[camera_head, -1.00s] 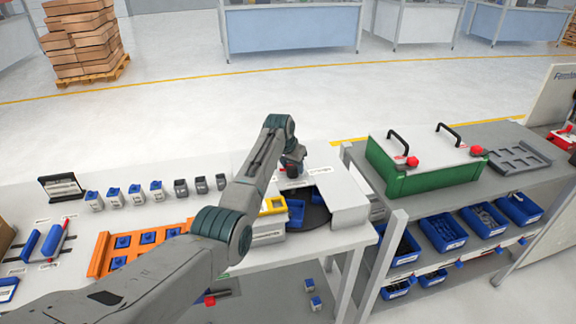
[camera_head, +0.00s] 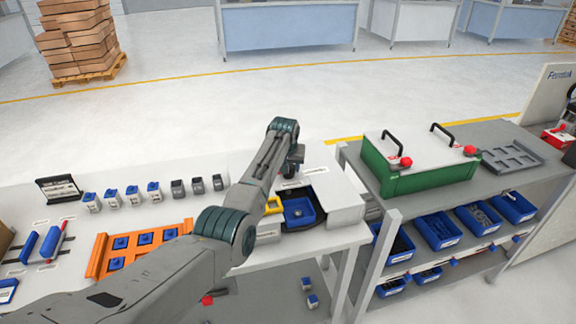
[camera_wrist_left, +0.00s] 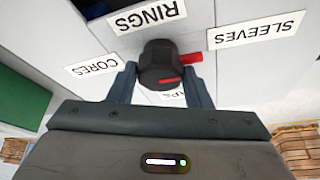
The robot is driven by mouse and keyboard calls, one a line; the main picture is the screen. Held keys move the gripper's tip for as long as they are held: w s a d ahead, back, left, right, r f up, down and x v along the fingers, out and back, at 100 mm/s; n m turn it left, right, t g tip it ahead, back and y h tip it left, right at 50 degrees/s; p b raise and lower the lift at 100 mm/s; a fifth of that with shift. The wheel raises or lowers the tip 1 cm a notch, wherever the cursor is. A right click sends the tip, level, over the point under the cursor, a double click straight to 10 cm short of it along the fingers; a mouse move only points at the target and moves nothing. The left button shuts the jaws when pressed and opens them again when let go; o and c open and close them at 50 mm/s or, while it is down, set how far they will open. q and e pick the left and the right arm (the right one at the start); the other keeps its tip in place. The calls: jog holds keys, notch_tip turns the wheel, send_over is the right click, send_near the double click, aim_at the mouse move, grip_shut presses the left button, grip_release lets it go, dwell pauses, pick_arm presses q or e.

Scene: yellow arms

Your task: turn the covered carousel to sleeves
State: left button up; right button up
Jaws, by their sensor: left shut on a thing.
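The covered carousel has a pale housing (camera_head: 338,203), and a blue bin (camera_head: 300,211) shows in its front opening. A dark selector knob (camera_wrist_left: 158,66) with a red pointer (camera_wrist_left: 191,58) sits on top. The pointer points right in the left wrist view, on the side of the SLEEVES label (camera_wrist_left: 257,30). A fourth label (camera_wrist_left: 172,96) is mostly hidden. My left gripper (camera_wrist_left: 160,76) is shut on the knob; it also shows in the head view (camera_head: 291,170). My right gripper is not in view.
An orange tray (camera_head: 101,255) with blue parts and several small bins lie on the bench at left. A green box (camera_head: 398,177) with black handles stands on the grey table at right.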

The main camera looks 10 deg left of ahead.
pick_arm(q)
jog(key=shift+w+r, duration=0.2)
jog(key=shift+r, duration=0.15)
jog(key=o, duration=1.3)
jog(key=shift+o, duration=0.4)
jog(key=shift+s+f, duration=0.1)
jog(key=shift+f, duration=0.1)
jog(key=shift+s+r, duration=0.1)
jog(key=b+v, duration=0.2)
jog(key=v, duration=0.8)
jog(key=shift+r+b, duration=0.25)
jog(key=shift+b, duration=0.1)
jog(key=shift+s, duration=0.15)
